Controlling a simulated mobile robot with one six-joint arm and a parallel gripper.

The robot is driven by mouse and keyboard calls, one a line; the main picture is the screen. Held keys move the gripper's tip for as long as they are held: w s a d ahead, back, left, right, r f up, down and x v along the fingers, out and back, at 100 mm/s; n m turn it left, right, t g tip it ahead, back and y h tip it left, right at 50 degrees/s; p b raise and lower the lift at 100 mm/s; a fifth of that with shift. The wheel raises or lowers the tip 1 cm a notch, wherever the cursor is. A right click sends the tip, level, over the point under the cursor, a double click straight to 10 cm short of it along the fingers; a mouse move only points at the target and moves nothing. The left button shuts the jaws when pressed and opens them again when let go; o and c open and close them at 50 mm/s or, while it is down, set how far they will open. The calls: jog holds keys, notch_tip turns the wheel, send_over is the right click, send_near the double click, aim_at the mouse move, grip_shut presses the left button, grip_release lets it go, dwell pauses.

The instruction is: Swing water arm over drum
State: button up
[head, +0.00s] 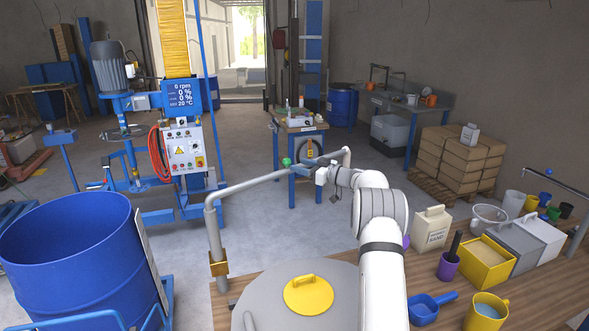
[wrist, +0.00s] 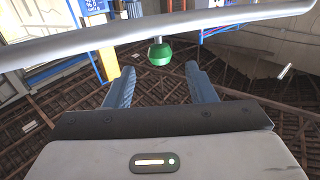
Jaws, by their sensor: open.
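The water arm (head: 248,186) is a grey pipe on an upright post at the bench's left side. It reaches right and away from the post, and its far end bends down. A green knob (head: 287,162) sits on the pipe; in the wrist view, the green knob (wrist: 160,54) hangs below the pipe (wrist: 110,37). My gripper (head: 303,171) is beside the pipe near the knob. In the wrist view my gripper (wrist: 161,76) is open and empty, with the knob ahead between the fingertips, apart from them. The blue drum (head: 70,265) stands open at the left, and the pipe is not over it.
A round grey lid (head: 258,300) with a yellow cap (head: 308,295) lies on the wooden bench below my arm. The blue mixer stand (head: 182,150) rises behind the drum.

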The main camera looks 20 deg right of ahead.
jog(key=shift+s+d, duration=0.35)
jog(key=shift+s, duration=0.05)
jog(key=shift+c, duration=0.3)
